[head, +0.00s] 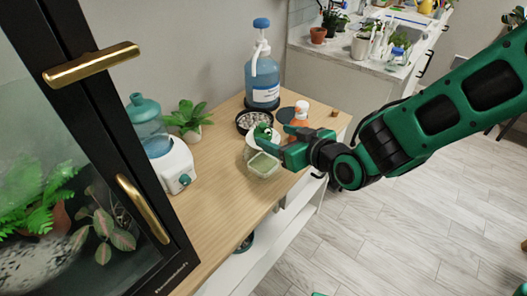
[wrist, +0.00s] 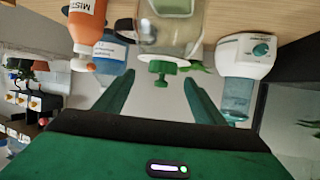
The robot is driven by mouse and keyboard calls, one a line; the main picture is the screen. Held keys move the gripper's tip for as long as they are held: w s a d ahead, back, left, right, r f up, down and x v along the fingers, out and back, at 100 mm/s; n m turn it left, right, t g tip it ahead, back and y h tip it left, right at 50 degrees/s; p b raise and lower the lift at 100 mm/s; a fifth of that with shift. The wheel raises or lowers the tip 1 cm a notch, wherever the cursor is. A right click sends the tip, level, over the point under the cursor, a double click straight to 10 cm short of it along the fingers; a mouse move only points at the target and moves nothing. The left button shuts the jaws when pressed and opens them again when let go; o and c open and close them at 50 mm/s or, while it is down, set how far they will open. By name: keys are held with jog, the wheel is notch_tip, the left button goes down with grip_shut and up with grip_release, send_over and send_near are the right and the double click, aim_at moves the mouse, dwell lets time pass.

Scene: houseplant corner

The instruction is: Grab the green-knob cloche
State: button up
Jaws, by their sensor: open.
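The green-knob cloche (head: 251,146) stands on the wooden table in the head view, partly hidden behind my gripper. In the wrist view, which is upside down, its green knob (wrist: 160,72) sits on a pale disc, with clear glass beyond. My gripper (wrist: 158,80) is open and empty, with one finger on each side of the knob in the picture. I cannot tell how much depth lies between fingertips and knob. In the head view my gripper (head: 271,139) is right at the cloche.
A dark pebble bowl (head: 250,121), a blue pump jug (head: 262,88) and an orange bottle (wrist: 87,25) stand near. A white dispenser (head: 172,166) and potted plant (head: 189,119) are left. Front-left wood is clear.

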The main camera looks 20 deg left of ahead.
aim_at(257, 129)
jog(key=x, duration=1)
jog(key=shift+w+a, duration=0.1)
jog(key=shift+a, duration=0.25)
jog(key=shift+r, duration=0.1)
grip_shut()
